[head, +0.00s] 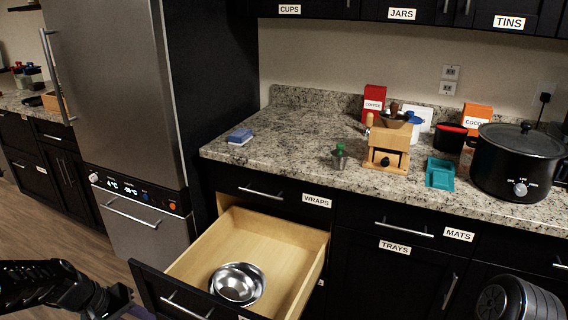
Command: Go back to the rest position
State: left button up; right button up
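My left arm comes in at the bottom left of the head view, and its black gripper (122,298) is beside the left front corner of an open drawer (205,249). The gripper is dark and partly cut off by the frame's edge, so its fingers are not clear. I see nothing held in it. A shiny metal bowl (237,284) lies in the front of the open wooden drawer.
The granite counter (290,150) holds a blue sponge (240,136), a wooden coffee grinder (388,146), a teal tray (440,173) and a black stockpot (512,165). A steel fridge (110,90) stands at left. The open drawer juts out below the counter.

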pick_arm(q)
jog(key=s+d+f+y+b, duration=0.1)
jog(key=s+d+f+b, duration=0.1)
jog(key=d+f, duration=0.7)
jog(key=s+d+f+y+b, duration=0.1)
jog(key=s+d+f+b, duration=0.3)
jog(key=f, duration=0.9)
jog(key=s+d+f+m+g+h+b, duration=0.1)
jog(key=s+d+f+m+b, duration=0.1)
jog(key=s+d+f, duration=0.55)
jog(key=s+d+f+m+g+h+b, duration=0.15)
jog(key=s+d+f, duration=0.3)
jog(key=d, duration=0.65)
notch_tip(320, 180, up, 15)
jog(key=s+m+p, duration=0.1)
jog(key=p, duration=1.2)
jog(key=shift+d, duration=0.25)
jog(key=shift+o, duration=0.4)
